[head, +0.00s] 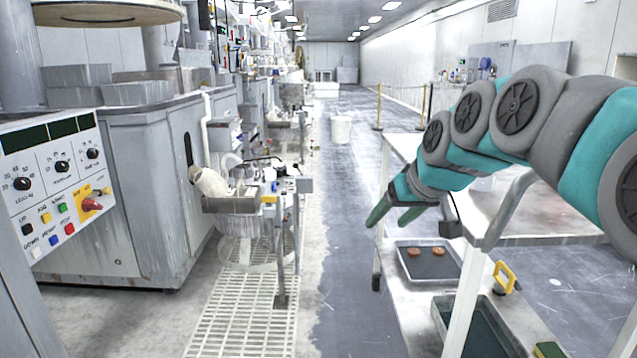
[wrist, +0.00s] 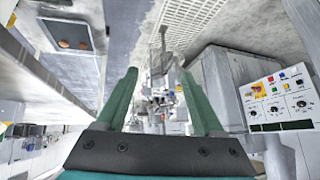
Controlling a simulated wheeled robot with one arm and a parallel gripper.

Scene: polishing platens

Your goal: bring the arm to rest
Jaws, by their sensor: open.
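My arm reaches in from the right in the head view, in teal and grey. My gripper (head: 393,214) hangs at its end near the left edge of the bench, pointing down and left. Its two green fingers are apart with nothing between them. In the wrist view my gripper (wrist: 163,105) also shows open and empty, with the aisle and machinery beyond the fingers. The fingers touch nothing that I can see.
A bench (head: 400,300) at right carries a dark tray (head: 430,262) with two brownish discs, a second tray (head: 478,325) and a yellow-handled item (head: 504,277). A polishing machine with a control panel (head: 55,185) stands at left. The aisle (head: 345,240) between is clear.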

